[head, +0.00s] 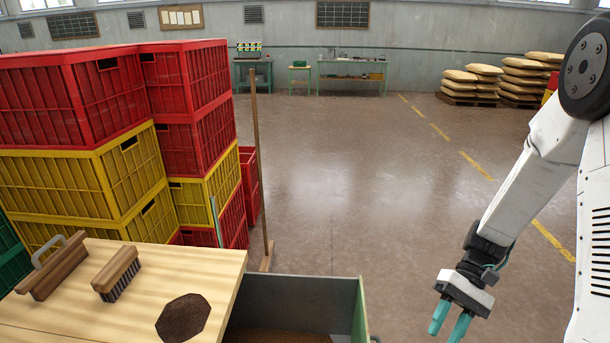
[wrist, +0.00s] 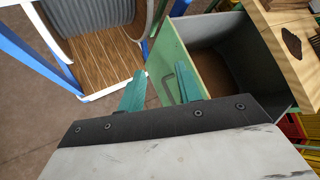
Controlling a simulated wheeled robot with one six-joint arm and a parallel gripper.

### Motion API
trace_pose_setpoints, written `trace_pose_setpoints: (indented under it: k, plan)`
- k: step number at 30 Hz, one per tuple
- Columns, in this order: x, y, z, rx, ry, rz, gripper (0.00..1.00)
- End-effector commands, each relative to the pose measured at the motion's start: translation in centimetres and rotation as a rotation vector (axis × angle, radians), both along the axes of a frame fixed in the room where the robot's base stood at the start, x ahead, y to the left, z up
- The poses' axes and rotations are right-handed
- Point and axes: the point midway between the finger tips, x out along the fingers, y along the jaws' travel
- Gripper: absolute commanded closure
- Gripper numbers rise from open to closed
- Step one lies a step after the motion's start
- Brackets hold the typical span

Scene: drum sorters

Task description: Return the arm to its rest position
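My gripper (head: 450,323) hangs at the lower right of the head view, at the end of my white arm. Its two teal fingers are apart with nothing between them. Nothing is held.
The blue-framed drum (wrist: 98,50) shows in the wrist view. Stacked crates (head: 85,180) stand left. The floor (head: 370,180) ahead is clear.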

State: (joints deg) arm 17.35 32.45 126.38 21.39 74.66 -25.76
Motion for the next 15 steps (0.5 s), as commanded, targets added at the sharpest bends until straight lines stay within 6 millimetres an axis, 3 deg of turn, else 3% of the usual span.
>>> trace_pose_setpoints:
  k: [1,6,15]
  plan:
    - [-0.3,0.1,1.8,-0.048,-0.024,0.013,0.66]
    - [-1.9,0.0,6.8,-0.211,-0.099,0.036,0.66]
    - [-5.6,0.3,14.0,-0.448,-0.292,0.051,0.66]
